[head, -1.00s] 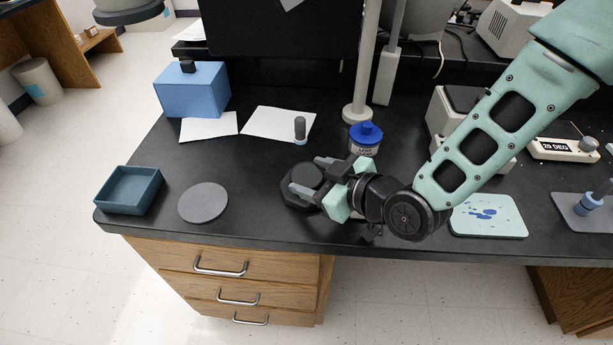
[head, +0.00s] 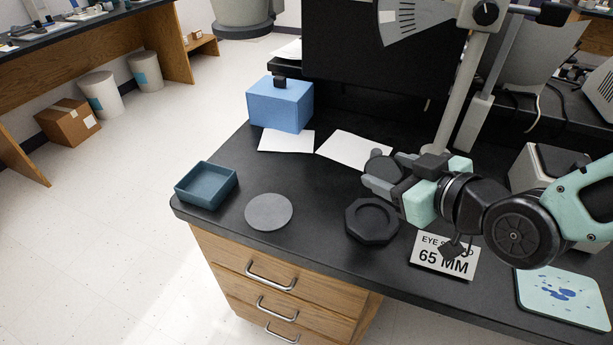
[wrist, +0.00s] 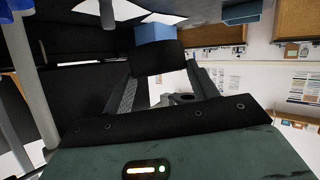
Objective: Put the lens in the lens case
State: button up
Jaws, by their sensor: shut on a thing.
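My gripper (head: 387,176) is shut on a dark round disc, the lens (head: 378,163), and holds it up above the counter. In the wrist view the lens (wrist: 158,58) is a black shape between the two fingers. Below it on the counter is a black octagonal holder (head: 362,238) with an empty round recess. An open teal box (head: 207,199), which looks like the lens case, stands at the counter's left front corner, well left of my gripper. Its visible inside is empty.
A flat grey disc (head: 268,211) lies between the teal box and the holder. A blue box (head: 280,107) and white papers (head: 355,149) are behind. A 65 MM sign (head: 443,256) is below my wrist, and a stained pale mat (head: 562,297) lies right. The front edge is close.

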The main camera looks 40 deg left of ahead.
aim_at(208, 186)
jog(key=k+j, duration=0.1)
jog(key=j, duration=0.3)
jog(key=k+j, duration=0.1)
jog(key=j, duration=0.35)
jog(key=k+j, duration=0.1)
jog(key=j, duration=0.3)
jog(key=k+j, duration=0.1)
jog(key=j, duration=0.35)
